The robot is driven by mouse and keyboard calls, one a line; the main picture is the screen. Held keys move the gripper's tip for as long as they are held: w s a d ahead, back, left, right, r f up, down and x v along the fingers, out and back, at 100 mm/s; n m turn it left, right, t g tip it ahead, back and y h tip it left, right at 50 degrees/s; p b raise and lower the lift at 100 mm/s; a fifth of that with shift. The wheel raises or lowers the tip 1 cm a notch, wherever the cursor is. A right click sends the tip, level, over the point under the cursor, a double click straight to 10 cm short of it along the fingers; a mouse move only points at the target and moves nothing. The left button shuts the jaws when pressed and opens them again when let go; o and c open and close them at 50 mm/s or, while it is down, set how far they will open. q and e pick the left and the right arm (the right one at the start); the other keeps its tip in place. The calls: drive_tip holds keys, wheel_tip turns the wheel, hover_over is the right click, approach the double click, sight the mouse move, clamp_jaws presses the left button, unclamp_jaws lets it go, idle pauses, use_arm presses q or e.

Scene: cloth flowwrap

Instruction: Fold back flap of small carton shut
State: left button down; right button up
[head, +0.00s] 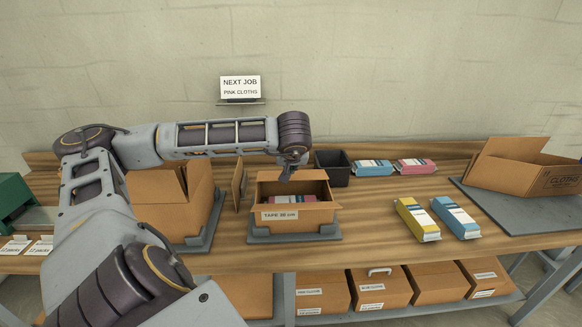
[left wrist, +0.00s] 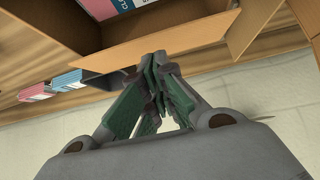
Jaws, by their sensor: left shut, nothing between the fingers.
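The small carton (head: 318,214) stands on a grey pad in the middle of the bench, with its top open and a pink pack (head: 285,199) inside. Its back flap (head: 312,175) is up at the rear edge, partly hidden by my gripper; in the left wrist view it is the long brown strip (left wrist: 175,38). My left gripper (head: 287,177) is over the carton's back edge, fingers pointing down. In the left wrist view its fingertips (left wrist: 157,58) are together and empty, close to the flap; I cannot tell whether they touch it. My right gripper is out of view.
A thin brown board (head: 239,186) stands left of the carton, near a larger open carton (head: 155,188). A black bin (head: 332,168) is behind right. Yellow (head: 417,219) and blue (head: 453,216) packs lie to the right, before another open carton (head: 515,166).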

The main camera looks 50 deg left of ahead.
use_arm(q)
drive_tip(key=s+d, duration=0.1)
drive_tip(key=d, duration=0.1)
drive_tip(key=s+d, duration=0.4)
drive_tip(key=shift+f, duration=0.35)
drive_tip(key=shift+s+d+f+b, duration=0.15)
drive_tip(key=shift+s+d+b, duration=0.5)
drive_tip(key=shift+d+b, duration=0.1)
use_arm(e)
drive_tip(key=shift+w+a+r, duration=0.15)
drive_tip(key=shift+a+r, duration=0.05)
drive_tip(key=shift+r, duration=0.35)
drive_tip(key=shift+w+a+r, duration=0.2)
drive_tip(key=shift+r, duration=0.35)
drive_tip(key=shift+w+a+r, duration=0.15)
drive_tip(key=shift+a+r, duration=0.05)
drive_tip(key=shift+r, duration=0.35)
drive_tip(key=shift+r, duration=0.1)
